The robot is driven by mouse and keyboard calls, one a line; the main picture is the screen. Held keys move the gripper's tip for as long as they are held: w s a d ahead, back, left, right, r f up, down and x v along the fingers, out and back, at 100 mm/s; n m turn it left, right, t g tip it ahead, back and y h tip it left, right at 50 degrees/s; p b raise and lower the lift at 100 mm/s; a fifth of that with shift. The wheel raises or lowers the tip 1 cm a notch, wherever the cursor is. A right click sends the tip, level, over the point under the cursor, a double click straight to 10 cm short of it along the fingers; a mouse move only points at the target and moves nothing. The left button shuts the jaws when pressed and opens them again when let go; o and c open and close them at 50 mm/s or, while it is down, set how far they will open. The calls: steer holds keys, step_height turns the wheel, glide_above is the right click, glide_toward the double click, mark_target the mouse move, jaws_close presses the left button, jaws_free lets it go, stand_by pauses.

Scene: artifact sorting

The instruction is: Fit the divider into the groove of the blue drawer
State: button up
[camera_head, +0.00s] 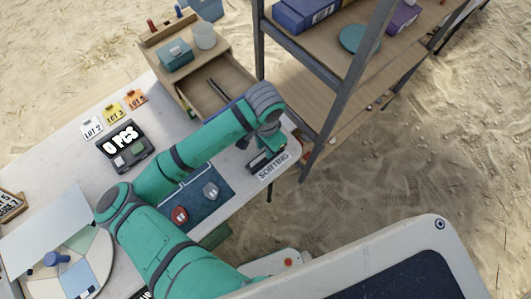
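A wooden cabinet (188,85) stands at the back of the table with a drawer (228,82) pulled open. A strip of blue (229,105) shows at the drawer's front edge, partly covered by my green arm. A thin dark strip (217,89) lies inside the drawer; I cannot tell whether it is the divider or a groove. My arm reaches across the table, its wrist just in front of the drawer. My gripper (260,160) is dark and small below the wrist, near the SORTING label. Its fingers are too unclear to show whether they hold anything.
A shelf rack (335,75) rises close to the right of my wrist.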

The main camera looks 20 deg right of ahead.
steer(key=shift+f, duration=0.8)
steer(key=shift+c, duration=0.3)
jaws_close()
